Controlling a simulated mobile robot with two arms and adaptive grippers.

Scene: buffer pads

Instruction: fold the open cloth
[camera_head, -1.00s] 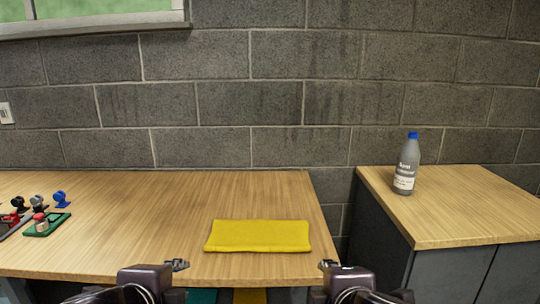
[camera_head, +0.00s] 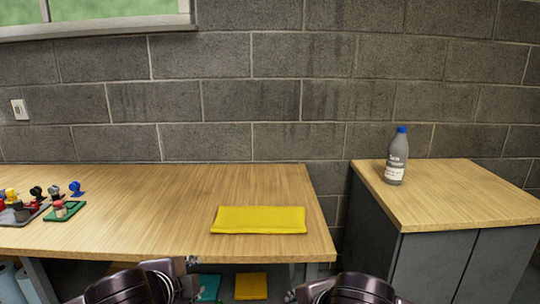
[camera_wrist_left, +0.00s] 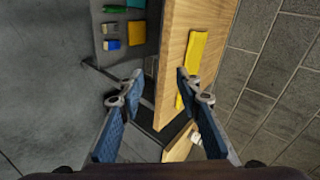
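A yellow cloth (camera_head: 258,220) lies as a flat rectangle near the front right of the wooden table. It also shows in the left wrist view (camera_wrist_left: 195,60), beyond the right finger. My left gripper (camera_wrist_left: 159,80) is open, with its blue-padded fingers wide apart and nothing between them. In the head view my left gripper (camera_head: 191,272) is in front of the table edge, apart from the cloth. My right gripper (camera_head: 291,296) is at the bottom edge of the head view, also in front of the table. Its fingers are mostly hidden.
The wooden table (camera_head: 130,205) is bare around the cloth. Stamps and pads (camera_head: 62,210) stand at its left. A teal cloth (camera_head: 208,287) and another yellow cloth (camera_head: 251,286) lie below the table. A grey bottle (camera_head: 396,158) stands on the cabinet (camera_head: 445,190) at right, across a gap.

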